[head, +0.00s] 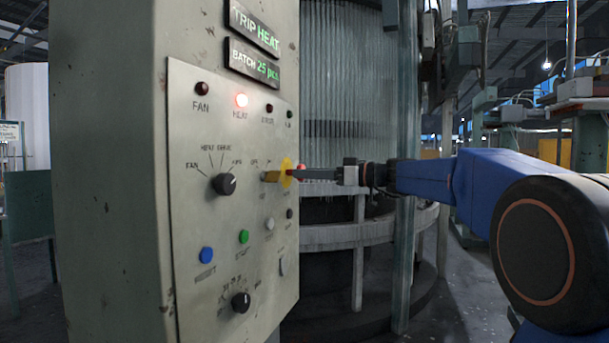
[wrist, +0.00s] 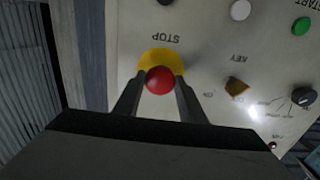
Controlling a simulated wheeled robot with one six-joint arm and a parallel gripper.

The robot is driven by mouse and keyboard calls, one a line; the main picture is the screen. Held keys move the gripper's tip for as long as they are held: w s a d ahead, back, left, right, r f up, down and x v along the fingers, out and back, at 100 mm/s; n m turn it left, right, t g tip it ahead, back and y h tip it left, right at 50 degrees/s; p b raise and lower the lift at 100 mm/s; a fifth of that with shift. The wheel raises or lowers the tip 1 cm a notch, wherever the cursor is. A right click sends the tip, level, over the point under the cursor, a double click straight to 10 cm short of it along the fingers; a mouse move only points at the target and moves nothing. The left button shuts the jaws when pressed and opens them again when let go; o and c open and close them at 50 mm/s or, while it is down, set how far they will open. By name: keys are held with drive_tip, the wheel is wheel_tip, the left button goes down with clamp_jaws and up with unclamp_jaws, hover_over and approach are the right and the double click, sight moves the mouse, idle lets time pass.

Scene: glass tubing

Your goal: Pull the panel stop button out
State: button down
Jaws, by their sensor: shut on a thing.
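The stop button has a red cap (wrist: 159,80) on a yellow backing (wrist: 160,57), beside the word STOP, which reads upside down in the wrist view. In the head view the yellow backing (head: 286,172) stands at the right side of the panel (head: 215,255), with the red cap (head: 301,168) partly hidden. My gripper (head: 297,174) reaches in from the right at the button. In the wrist view my gripper (wrist: 159,88) has one finger on each side of the red cap, shut on it. Whether the cap has moved outward cannot be told.
A yellow key switch (wrist: 236,87) sits close to the stop button. A selector knob (head: 224,184), a green button (head: 243,237), a blue button (head: 206,255) and a lower knob (head: 240,301) are on the panel. The display (head: 253,28) reads TRIP HEAT.

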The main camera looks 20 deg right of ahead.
drive_tip(key=c, duration=1.6)
unclamp_jaws()
drive_tip(key=shift+f, duration=0.1)
drive_tip(key=o, duration=0.4)
drive_tip(key=shift+s+d, duration=0.1)
drive_tip(key=shift+d, duration=0.1)
drive_tip(key=shift+o, duration=0.2)
drive_tip(key=v, duration=1.7)
drive_tip(key=shift+s+d, duration=0.15)
